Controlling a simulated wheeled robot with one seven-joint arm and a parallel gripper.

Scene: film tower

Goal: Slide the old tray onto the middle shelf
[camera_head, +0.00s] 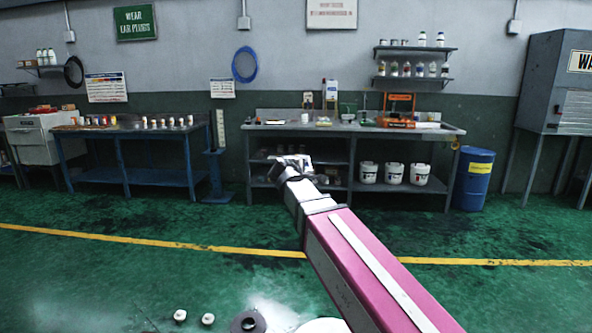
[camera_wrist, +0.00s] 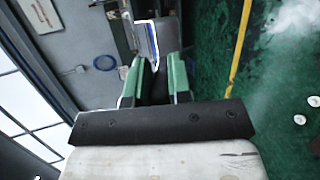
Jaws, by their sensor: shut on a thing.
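My gripper (camera_wrist: 158,66) shows in the wrist view with its two green fingers shut on a thin, pale metal thing with a blue face (camera_wrist: 147,40), which I take to be the old tray. The tray sticks out past the fingertips and looks tilted in that view. In the head view my gripper (camera_head: 292,178) is in front of the grey workbench (camera_head: 440,131), and the tray (camera_head: 294,160) is a small pale shape at its end. The bench's middle shelf (camera_head: 332,160) is partly behind my gripper. I cannot tell the gap between tray and shelf.
White buckets (camera_head: 394,173) stand on the bench's lower right. A blue drum (camera_head: 474,178) stands to its right, and a blue table (camera_head: 125,135) to its left. Tools and an orange rack (camera_head: 399,108) crowd the bench top. The green floor in front is mostly clear.

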